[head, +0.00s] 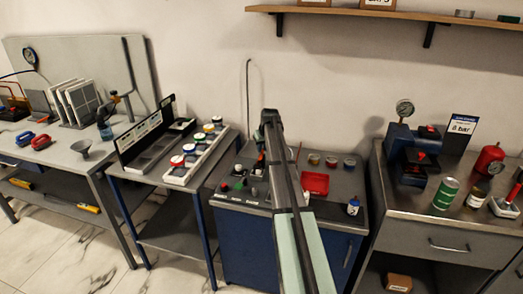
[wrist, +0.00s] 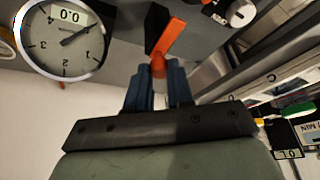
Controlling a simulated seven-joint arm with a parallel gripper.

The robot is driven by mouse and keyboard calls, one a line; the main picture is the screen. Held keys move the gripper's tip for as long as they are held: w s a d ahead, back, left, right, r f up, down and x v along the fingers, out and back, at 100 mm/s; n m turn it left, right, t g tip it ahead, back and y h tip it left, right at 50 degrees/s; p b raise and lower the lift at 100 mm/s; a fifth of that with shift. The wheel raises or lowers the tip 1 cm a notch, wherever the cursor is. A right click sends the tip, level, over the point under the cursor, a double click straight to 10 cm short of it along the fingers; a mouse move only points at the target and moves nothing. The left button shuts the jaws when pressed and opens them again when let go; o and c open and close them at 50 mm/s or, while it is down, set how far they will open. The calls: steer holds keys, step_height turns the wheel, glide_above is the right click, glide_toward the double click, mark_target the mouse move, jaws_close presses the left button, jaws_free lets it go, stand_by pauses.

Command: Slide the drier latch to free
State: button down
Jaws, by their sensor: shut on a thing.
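In the wrist view, my gripper (wrist: 157,76) has its two blue-grey fingers closed on the lower end of an orange handle (wrist: 170,38), which looks like the drier latch. A black block (wrist: 156,20) sits beside the handle's upper part. The handle stands at a slant in the picture, and I cannot tell which end of its travel it is at. In the head view, my arm reaches over the middle blue cabinet (head: 285,248) and hides most of the fingers and the latch.
A round dial gauge (wrist: 62,40) with a small display is close beside my gripper in the wrist view. The middle cabinet also carries a red tray (head: 314,184) and several knobs. A bench with colored-top pots (head: 190,148) stands left, and a pump bench (head: 440,222) right.

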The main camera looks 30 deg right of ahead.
steer(key=shift+w+d, duration=0.15)
steer(key=c, duration=1)
jaws_free()
steer(key=v, duration=1.4)
steer(key=shift+f, duration=0.1)
